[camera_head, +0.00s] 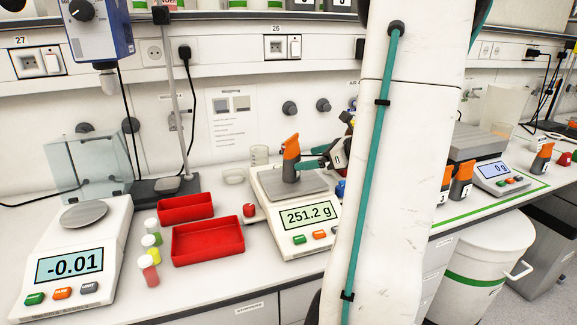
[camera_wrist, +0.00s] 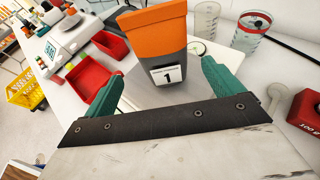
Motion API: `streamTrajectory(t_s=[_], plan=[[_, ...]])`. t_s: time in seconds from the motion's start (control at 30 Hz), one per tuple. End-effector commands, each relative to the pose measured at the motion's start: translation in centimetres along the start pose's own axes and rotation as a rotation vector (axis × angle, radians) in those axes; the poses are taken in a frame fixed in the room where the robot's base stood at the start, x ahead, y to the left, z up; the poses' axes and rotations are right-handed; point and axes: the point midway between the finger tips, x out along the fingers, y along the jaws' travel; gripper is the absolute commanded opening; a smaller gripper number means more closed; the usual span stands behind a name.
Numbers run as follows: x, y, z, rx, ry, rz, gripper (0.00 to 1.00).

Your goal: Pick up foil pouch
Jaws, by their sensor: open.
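The foil pouch (camera_head: 291,161), grey with an orange top, stands upright on the pan of the middle scale (camera_head: 304,215), whose display reads 251.2 g. In the wrist view the pouch (camera_wrist: 160,45) carries a white label with a 1. My gripper (camera_head: 305,158) is open and reaches in from the right at the pouch. In the wrist view my gripper (camera_wrist: 163,72) has one green finger at each side of the pouch, with its lower part between them. Whether either finger touches it I cannot tell.
Two red trays (camera_head: 207,241) and several small capped bottles (camera_head: 149,271) stand left of the scale. A second scale (camera_head: 75,262) reads -0.01. More orange-topped pouches (camera_head: 462,182) stand at right, by another scale (camera_head: 500,174). Clear beakers (camera_wrist: 250,32) stand behind the pouch.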

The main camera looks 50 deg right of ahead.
Motion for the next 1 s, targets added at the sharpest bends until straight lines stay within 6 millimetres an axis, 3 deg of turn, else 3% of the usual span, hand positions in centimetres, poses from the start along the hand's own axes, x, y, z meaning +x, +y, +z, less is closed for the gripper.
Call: streamTrajectory(t_s=[0.5, 0.77, 0.8, 1.0], plan=[[6.6, -0.5, 0.5, -0.002, 0.002, 0.005, 0.92], [7.0, -0.5, 0.5, -0.004, 0.003, 0.003, 0.92], [7.0, -0.5, 0.5, -0.004, 0.003, 0.003, 0.89], [7.0, -0.5, 0.5, -0.004, 0.003, 0.003, 0.37]])
